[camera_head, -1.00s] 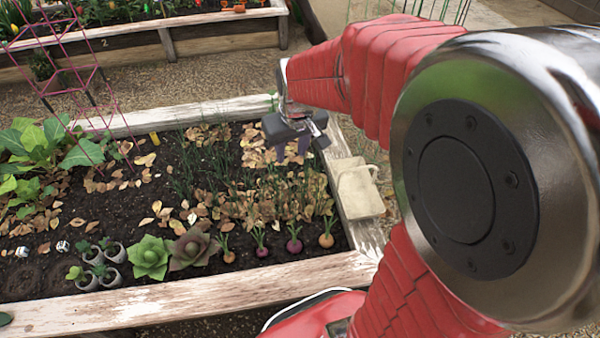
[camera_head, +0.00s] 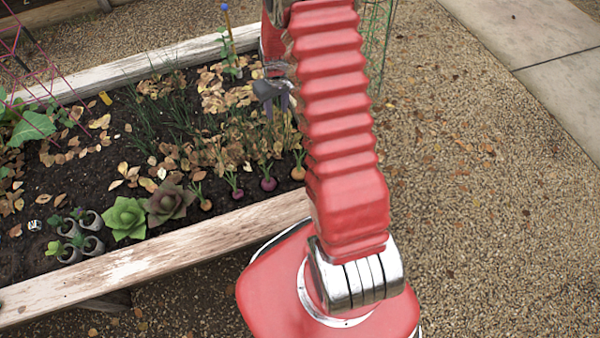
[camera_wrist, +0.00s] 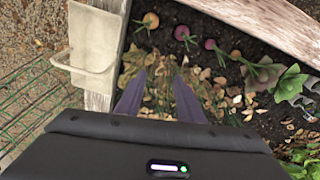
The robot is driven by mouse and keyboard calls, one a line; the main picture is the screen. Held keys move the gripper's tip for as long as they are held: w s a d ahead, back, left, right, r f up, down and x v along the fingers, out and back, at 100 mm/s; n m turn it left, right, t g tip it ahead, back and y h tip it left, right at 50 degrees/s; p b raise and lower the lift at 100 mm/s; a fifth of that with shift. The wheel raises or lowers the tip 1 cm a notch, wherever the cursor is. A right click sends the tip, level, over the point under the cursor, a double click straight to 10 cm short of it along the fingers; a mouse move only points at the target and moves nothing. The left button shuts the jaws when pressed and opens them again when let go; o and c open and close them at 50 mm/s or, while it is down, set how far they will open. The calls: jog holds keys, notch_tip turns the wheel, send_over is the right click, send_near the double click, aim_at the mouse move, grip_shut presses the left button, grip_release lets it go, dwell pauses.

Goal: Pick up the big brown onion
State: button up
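The brown onion (camera_head: 298,172), round and orange-brown with green leaves, sits in the soil at the right end of a row near the bed's front board. In the wrist view the onion (camera_wrist: 150,20) is near the top, beyond my fingertips. My gripper (camera_head: 272,92) hangs over the back right part of the bed, apart from the onion. In the wrist view my gripper (camera_wrist: 158,85) has its two fingers spread, with only leaves and soil seen between them.
Two purple bulbs (camera_head: 268,183) and a smaller orange root (camera_head: 206,203) stand left of the onion. Dry leaves cover the soil (camera_head: 225,140). The bed's front board (camera_head: 150,258) is close by. A beige pouch (camera_wrist: 95,40) hangs on the side board.

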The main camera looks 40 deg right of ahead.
jog(key=s+d+f, duration=0.1)
jog(key=d+f, duration=0.2)
jog(key=f, duration=0.8)
jog(key=g, duration=0.1)
send_over(299, 166)
notch_tip(299, 166, down, 11)
jog(key=shift+w+d, duration=0.35)
jog(key=shift+w, duration=0.1)
jog(key=shift+f, duration=0.1)
jog(key=shift+a+f, duration=0.1)
jog(key=shift+f, duration=4.15)
jog(key=shift+s+f, duration=0.15)
jog(key=shift+f, duration=2.45)
jog(key=shift+c, duration=0.7)
grip_shut()
